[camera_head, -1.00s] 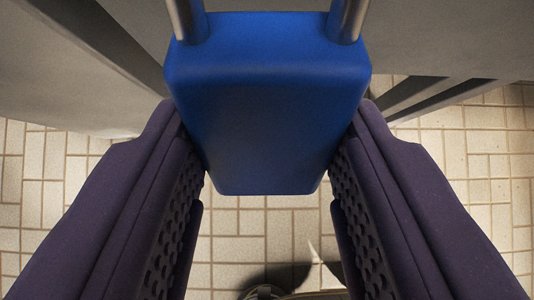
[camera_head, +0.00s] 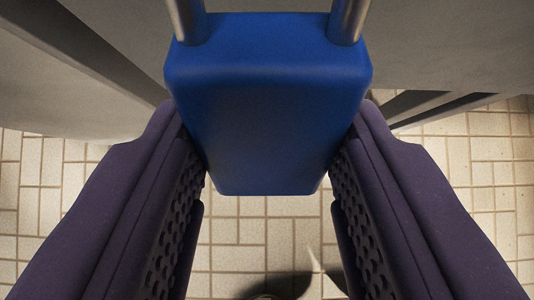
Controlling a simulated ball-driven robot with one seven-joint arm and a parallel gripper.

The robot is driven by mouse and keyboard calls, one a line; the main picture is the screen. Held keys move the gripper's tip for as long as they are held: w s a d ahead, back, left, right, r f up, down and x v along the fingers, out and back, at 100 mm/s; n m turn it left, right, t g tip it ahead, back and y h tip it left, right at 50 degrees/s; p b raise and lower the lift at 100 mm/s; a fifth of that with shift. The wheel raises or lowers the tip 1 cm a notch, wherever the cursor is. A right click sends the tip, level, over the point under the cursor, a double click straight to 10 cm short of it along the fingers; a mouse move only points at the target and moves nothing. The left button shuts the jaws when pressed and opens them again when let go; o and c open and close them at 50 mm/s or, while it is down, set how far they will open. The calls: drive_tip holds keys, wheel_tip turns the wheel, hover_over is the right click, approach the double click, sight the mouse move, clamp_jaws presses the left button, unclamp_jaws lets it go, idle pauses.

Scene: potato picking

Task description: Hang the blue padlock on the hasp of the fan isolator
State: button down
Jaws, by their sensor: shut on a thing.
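The blue padlock (camera_head: 267,115) is in the upper middle of the head camera view. Its two steel shackle legs (camera_head: 187,20) rise from its body and run out of the top of the picture, so the top of the shackle is hidden. My gripper (camera_head: 267,150) has its two dark purple fingers on either side of the padlock body and is shut on it. No hasp can be made out in this view, and I cannot tell which surface belongs to the fan isolator.
Grey panel surfaces (camera_head: 445,45) lie behind the padlock across the top of the view. A dark slot or edge (camera_head: 425,105) shows at the right. Below is a floor of pale tiles (camera_head: 265,235), with a dark shadow at the bottom centre.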

drive_tip(key=shift+s+f, duration=0.15)
drive_tip(key=shift+c, duration=2.4)
unclamp_jaws()
